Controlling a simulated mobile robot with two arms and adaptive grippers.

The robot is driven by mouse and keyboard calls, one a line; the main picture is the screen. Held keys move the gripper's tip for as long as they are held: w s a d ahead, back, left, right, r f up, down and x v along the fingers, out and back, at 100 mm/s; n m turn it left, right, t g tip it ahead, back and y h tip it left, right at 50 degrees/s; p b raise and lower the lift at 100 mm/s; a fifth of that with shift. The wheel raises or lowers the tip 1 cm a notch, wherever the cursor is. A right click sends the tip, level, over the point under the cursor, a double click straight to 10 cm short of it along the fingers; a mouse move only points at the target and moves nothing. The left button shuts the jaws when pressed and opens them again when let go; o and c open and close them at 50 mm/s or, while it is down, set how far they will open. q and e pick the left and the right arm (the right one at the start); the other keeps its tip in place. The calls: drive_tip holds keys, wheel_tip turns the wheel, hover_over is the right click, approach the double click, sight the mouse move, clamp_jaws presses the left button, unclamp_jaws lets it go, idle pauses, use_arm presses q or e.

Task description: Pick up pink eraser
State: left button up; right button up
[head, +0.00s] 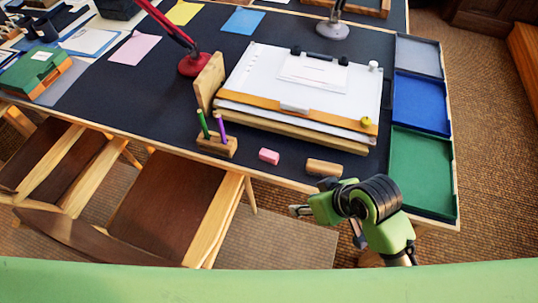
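The pink eraser (269,156) is a small block lying on the dark table top near its front edge, between the pen holder and a tan wooden block. My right gripper (301,210) is in front of the table edge, below and to the right of the eraser in the picture, clear of it. I see a grey tip at its left end, but its fingers are too small and turned to tell open from shut. Nothing shows held in it. My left gripper is out of view.
A wooden pen holder (217,146) with a green and a purple pen stands left of the eraser. A tan block (324,167) lies to its right. A drafting board (298,90) is behind. Green (421,172) and blue (419,101) trays line the right side.

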drive_tip(key=w+a+r+n+g+y, duration=0.1)
drive_tip(key=w+a+r+n, duration=0.4)
drive_tip(key=w+a, duration=0.15)
drive_tip(key=n+g, duration=0.1)
drive_tip(key=n, duration=0.1)
approach(270, 154)
drive_tip(key=shift+h, duration=0.4)
drive_tip(key=a+f, duration=0.2)
drive_tip(key=f, duration=0.1)
drive_tip(key=shift+w+a, duration=0.25)
drive_tip(key=shift+w, duration=0.1)
drive_tip(key=shift+d+p+x, duration=0.15)
drive_tip(key=shift+x, duration=1.25)
drive_tip(key=shift+d+p+x, duration=0.15)
drive_tip(key=shift+x, duration=1.25)
drive_tip(key=shift+f, duration=0.1)
clamp_jaws()
